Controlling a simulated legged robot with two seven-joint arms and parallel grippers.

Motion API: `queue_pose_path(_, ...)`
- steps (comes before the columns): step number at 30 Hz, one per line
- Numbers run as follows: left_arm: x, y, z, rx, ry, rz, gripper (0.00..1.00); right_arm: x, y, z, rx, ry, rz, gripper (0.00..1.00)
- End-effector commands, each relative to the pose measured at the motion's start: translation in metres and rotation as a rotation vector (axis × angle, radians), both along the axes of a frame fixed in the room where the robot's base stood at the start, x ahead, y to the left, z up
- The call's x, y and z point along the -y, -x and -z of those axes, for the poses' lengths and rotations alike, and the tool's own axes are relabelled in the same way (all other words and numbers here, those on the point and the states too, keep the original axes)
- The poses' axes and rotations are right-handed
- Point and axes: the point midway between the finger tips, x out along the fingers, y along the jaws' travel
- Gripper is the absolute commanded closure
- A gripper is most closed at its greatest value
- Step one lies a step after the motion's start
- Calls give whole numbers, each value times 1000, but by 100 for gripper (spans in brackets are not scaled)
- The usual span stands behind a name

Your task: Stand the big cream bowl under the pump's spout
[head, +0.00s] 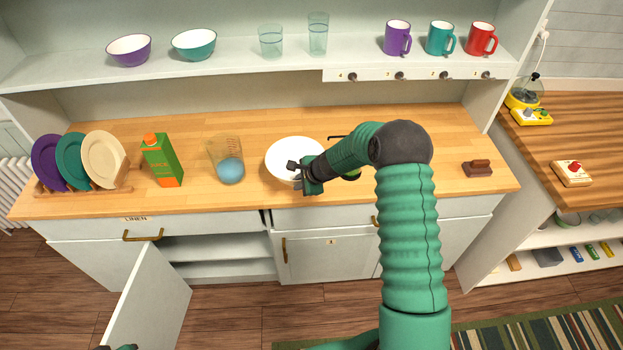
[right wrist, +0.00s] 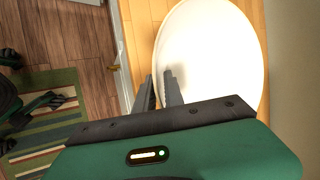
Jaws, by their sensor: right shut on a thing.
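The big cream bowl (head: 290,150) is on the wooden counter, just left of my right forearm; it looks almost white. It also shows large in the right wrist view (right wrist: 215,50). My right gripper (head: 296,168) is at the bowl's near right rim and shut on it, with one finger inside the wall (right wrist: 162,90). I cannot tell if the bowl is lifted off the counter. A thin dark bar (head: 338,137) shows behind my forearm; it may be the pump's spout, and the rest is hidden. Only a sliver of my left arm shows at the bottom edge; its jaws are not clear.
A measuring jug (head: 227,160) with a blue ball, a green carton (head: 162,160) and a plate rack (head: 85,189) stand left of the bowl. A brown block (head: 477,168) is at right. Bowls, glasses and mugs line the shelf (head: 220,64). A cupboard door (head: 150,295) hangs open.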

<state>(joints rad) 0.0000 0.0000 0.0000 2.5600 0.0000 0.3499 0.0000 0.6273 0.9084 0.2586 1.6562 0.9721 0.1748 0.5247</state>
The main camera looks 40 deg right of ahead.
Motion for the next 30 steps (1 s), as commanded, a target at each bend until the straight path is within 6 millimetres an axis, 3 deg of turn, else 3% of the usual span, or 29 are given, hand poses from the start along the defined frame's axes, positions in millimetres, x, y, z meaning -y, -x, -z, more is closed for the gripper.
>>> queue_pose_path(3,0,0,-12,0,0,0,100,29,-2,-4,1,1,2,100)
queue_pose_path(10,0,0,-17,0,0,0,100,54,-3,-3,2,2,1,100)
queue_pose_path(12,0,0,5,1,0,0,100,51,-2,22,1,0,0,100)
queue_pose_path(15,0,0,16,-1,0,0,100,51,-3,37,2,1,1,100)
queue_pose_path(21,0,0,12,0,0,0,100,52,-3,35,1,0,0,100)
queue_pose_path(22,0,0,12,0,0,0,100,51,-2,36,-2,-1,0,86)
queue_pose_path(26,0,0,12,0,0,0,100,52,-2,36,-1,-1,1,69)
queue_pose_path(30,0,0,12,0,0,0,100,52,-2,36,-1,-1,1,65)
